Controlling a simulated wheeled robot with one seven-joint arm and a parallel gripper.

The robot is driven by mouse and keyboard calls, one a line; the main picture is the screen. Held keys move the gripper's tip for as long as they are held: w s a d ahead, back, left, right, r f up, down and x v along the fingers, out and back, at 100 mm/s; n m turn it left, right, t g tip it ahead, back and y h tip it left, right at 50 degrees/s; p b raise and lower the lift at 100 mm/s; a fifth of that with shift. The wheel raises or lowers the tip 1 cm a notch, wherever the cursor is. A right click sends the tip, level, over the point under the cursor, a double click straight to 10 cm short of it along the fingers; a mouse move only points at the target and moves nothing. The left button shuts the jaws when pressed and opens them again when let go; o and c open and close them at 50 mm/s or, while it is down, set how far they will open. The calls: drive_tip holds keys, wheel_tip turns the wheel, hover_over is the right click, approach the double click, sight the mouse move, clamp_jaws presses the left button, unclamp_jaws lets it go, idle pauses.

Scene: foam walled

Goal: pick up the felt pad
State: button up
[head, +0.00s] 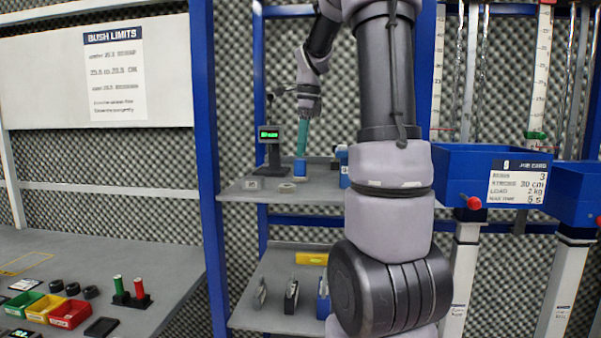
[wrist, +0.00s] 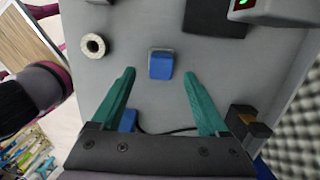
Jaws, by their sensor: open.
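A small blue block with a greyish front face (wrist: 161,64), most likely the felt pad, lies on the grey shelf. In the wrist view it is centred between the fingertips, at their level in the picture. In the head view it shows as a blue patch (head: 300,168) just below the teal fingers. My gripper (wrist: 160,75) is open and empty, with a finger on either side of the block in the picture. It points down over the shelf in the head view (head: 301,150). Whether the fingertips are level with the block or above it, I cannot tell.
A pale ring (wrist: 93,45) lies left of the block. A display unit with green digits (head: 269,133) stands behind on the shelf (head: 235,192). A dark-and-tan block (wrist: 247,124) and another blue object (wrist: 127,120) are near the fingers. A blue post (head: 205,150) stands left.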

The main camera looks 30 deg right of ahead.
sight(300, 162)
drive_tip(key=f, duration=0.5)
drive_tip(key=shift+w+a, duration=0.2)
clamp_jaws()
wheel_tip(300, 162, up, 10)
drive_tip(key=shift+r, duration=0.1)
idle(0.3)
